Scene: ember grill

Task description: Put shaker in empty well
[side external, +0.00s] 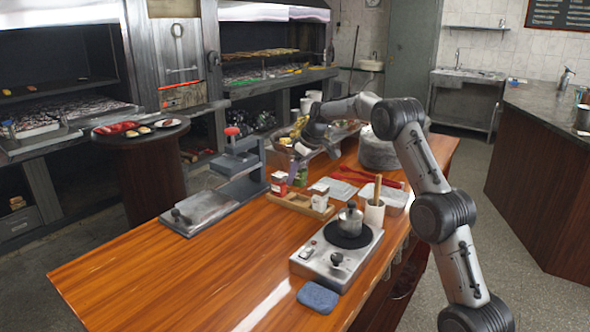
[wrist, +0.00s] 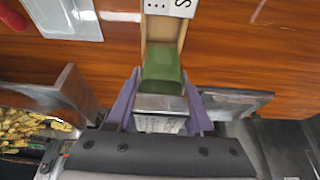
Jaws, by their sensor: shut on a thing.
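My gripper (wrist: 160,98) has purple fingers shut on a shaker with a grey, metallic-looking surface (wrist: 160,104). In the side view my gripper (side external: 303,147) is over the far side of the wooden rack (side external: 298,206), with the shaker small and hard to make out. A white shaker marked S (wrist: 168,7) stands at the top of the wrist view. Bare wood of the rack (wrist: 165,30) shows between it and a green block-shaped thing (wrist: 163,70) just beyond my fingers. I cannot tell whether the held shaker touches the green thing.
A red-and-white container (side external: 279,183) is at the rack's left end. A hot plate (side external: 337,258) with a pot (side external: 350,219) stands in front right. A press (side external: 228,175) stands to the left. Clear trays (side external: 343,189) lie behind. The table's front left is clear.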

